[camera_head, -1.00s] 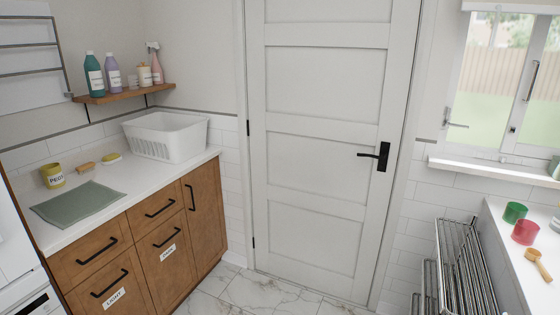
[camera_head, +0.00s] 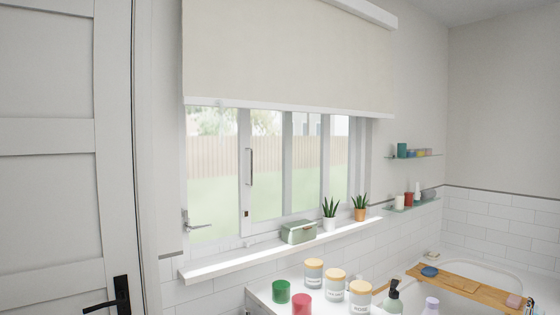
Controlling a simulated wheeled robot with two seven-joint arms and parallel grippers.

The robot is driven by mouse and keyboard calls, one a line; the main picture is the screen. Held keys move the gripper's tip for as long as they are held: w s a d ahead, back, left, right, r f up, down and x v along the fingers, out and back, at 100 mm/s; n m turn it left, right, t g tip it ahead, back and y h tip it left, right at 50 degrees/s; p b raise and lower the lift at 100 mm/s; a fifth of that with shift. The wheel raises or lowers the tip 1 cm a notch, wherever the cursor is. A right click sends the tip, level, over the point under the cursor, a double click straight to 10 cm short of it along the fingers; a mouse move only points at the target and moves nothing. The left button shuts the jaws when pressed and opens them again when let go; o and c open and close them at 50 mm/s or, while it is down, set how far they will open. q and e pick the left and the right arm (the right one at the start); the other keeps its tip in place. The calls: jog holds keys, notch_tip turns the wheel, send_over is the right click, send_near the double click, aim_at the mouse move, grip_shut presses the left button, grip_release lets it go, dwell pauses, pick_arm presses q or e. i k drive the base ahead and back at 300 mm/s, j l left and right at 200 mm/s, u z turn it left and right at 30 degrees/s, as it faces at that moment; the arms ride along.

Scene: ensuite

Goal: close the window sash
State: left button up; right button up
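The white-framed window (camera_head: 287,165) is in the middle of the head view, under a partly lowered cream blind (camera_head: 285,55). A sash stile (camera_head: 245,165) carries a vertical grey pull handle (camera_head: 250,167), with a small dark fitting below it. A metal lever handle (camera_head: 195,222) sits low on the left side of the frame. Several upright members cross the glass; I cannot tell exactly how far the sash stands open. Neither of my grippers is in view.
The sill (camera_head: 230,262) holds a green box (camera_head: 298,232) and two potted plants (camera_head: 329,215) (camera_head: 360,208). Below, a ledge carries a green cup (camera_head: 281,292), a red cup (camera_head: 302,304) and several jars (camera_head: 335,283). A bath with a wooden tray (camera_head: 470,290) is at right, a door (camera_head: 60,150) at left.

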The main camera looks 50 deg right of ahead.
aim_at(247, 229)
jog(key=i+z, duration=0.2)
jog(key=z, duration=0.2)
jog(key=i+z, duration=0.15)
jog(key=z, duration=0.25)
jog(key=i+j+z, duration=0.1)
jog(key=z, duration=0.35)
jog(key=i+j+z, duration=0.2)
jog(key=z, duration=0.2)
jog(key=i+j+z, duration=0.1)
jog(key=z, duration=0.3)
jog(key=j, duration=0.1)
